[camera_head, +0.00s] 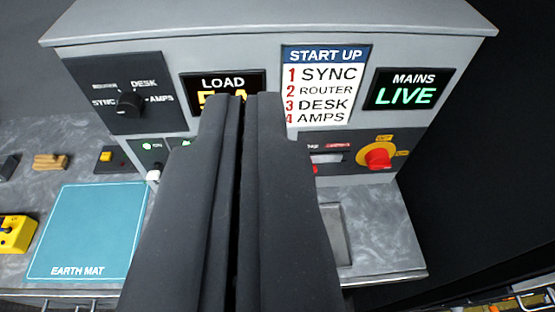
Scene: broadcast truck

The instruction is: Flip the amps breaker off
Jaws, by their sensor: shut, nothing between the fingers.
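My gripper (241,98) is shut and empty, its two dark fingers side by side across the middle of the view, in front of the grey power panel (270,62). The row of breakers is mostly hidden behind the fingers. At its left end a white breaker lever (153,175) shows below a green lit lamp (146,146), and part of a second green light shows beside it. I cannot make out the amps breaker or its position. A black rotary selector (128,103) at the upper left has a position labelled AMPS, along with SYNC, ROUTER and DESK.
A start-up list (324,85), a LOAD display (222,82) partly covered by my fingers, and a MAINS LIVE display (406,94) are on the panel. A red rotary switch (378,157) is at right. A blue earth mat (85,230) and yellow device (14,232) lie on the left bench.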

